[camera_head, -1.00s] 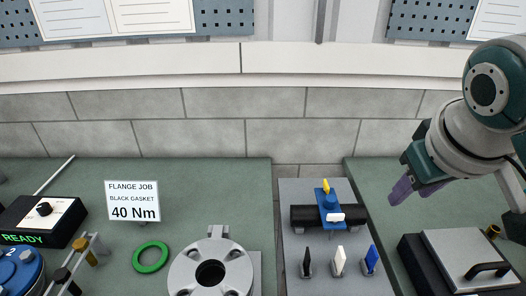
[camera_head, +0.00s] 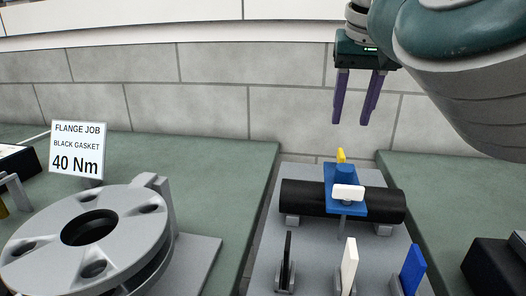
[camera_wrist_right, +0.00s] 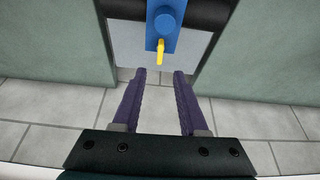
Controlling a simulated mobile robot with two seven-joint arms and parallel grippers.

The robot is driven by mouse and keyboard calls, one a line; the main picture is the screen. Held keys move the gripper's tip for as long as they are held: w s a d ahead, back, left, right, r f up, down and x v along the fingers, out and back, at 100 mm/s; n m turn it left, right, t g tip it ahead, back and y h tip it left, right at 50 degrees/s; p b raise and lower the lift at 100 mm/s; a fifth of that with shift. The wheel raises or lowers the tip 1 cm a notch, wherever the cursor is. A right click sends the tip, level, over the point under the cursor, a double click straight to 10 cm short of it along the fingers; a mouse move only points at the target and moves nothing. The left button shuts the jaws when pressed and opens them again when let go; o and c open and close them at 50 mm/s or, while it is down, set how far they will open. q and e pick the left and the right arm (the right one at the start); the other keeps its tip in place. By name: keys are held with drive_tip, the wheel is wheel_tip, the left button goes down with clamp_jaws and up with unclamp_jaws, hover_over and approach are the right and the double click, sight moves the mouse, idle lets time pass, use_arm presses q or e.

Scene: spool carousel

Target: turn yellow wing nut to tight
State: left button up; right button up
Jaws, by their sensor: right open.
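The yellow wing nut (camera_head: 341,156) stands at the back end of a blue clamp (camera_head: 345,190) that sits over a black cylinder (camera_head: 300,197) on a grey plate. It also shows in the right wrist view (camera_wrist_right: 160,50), ahead of the fingertips and nearly between their lines. A white wing nut (camera_head: 348,192) is on the clamp's front side. My right gripper (camera_head: 350,122) is open and empty, its purple fingers pointing down above and behind the clamp, apart from the yellow nut. It also fills the lower wrist view (camera_wrist_right: 161,73). My left gripper is not in view.
Black (camera_head: 287,262), white (camera_head: 349,265) and blue (camera_head: 412,270) upright tabs stand at the plate's front. A grey flange (camera_head: 135,225) is at left, with a "40 Nm" sign (camera_head: 77,149) behind. A black box (camera_head: 495,268) is at right. A tiled wall (camera_head: 200,100) is behind.

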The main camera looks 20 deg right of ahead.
sight(342, 152)
drive_tip(key=b+x, duration=0.1)
drive_tip(key=x, duration=0.7)
drive_tip(key=shift+w+f, duration=0.1)
drive_tip(key=shift+f, duration=0.3)
clamp_jaws()
